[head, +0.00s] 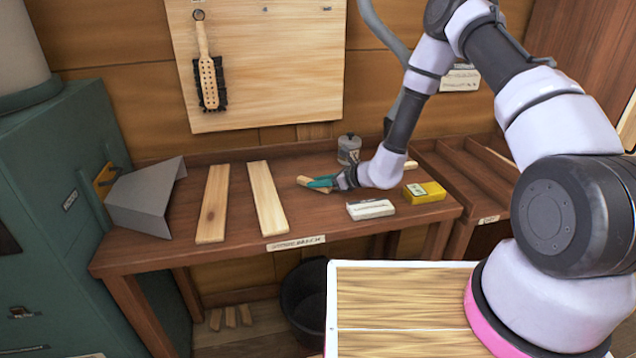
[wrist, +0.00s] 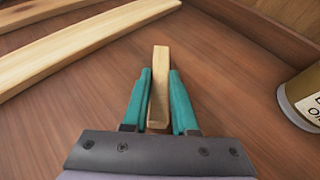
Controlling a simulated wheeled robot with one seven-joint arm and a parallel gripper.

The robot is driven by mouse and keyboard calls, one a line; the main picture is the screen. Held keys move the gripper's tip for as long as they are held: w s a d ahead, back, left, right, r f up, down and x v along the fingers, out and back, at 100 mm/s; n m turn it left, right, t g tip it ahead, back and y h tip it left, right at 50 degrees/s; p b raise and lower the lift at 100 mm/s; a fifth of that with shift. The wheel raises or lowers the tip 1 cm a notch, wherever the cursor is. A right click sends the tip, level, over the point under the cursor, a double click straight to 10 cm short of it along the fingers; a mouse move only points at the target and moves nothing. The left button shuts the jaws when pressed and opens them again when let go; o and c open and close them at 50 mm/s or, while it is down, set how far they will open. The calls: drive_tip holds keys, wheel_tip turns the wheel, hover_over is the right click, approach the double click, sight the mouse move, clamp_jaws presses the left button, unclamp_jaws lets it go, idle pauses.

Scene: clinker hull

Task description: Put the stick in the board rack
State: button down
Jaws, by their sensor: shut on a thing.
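A short pale wooden stick (wrist: 160,78) lies between the teal fingers of my gripper (wrist: 160,90) in the wrist view, and the fingers are shut on it. In the head view the stick (head: 304,180) pokes out to the left of my gripper (head: 322,183), just over or on the workbench top. I cannot tell whether it touches the bench. The board rack (head: 470,172) appears to be the slatted wooden stand to the right of the bench, with a small label on its front edge.
Two longer boards (head: 213,203) (head: 267,198) lie on the workbench (head: 330,219) left of my gripper. A grey can (head: 348,149) stands behind it. A white block (head: 370,209) and a yellow box (head: 424,192) lie to its right. A dark bucket (head: 303,302) stands below.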

drive_tip(key=shift+f, duration=0.1)
drive_tip(key=c, duration=0.7)
unclamp_jaws()
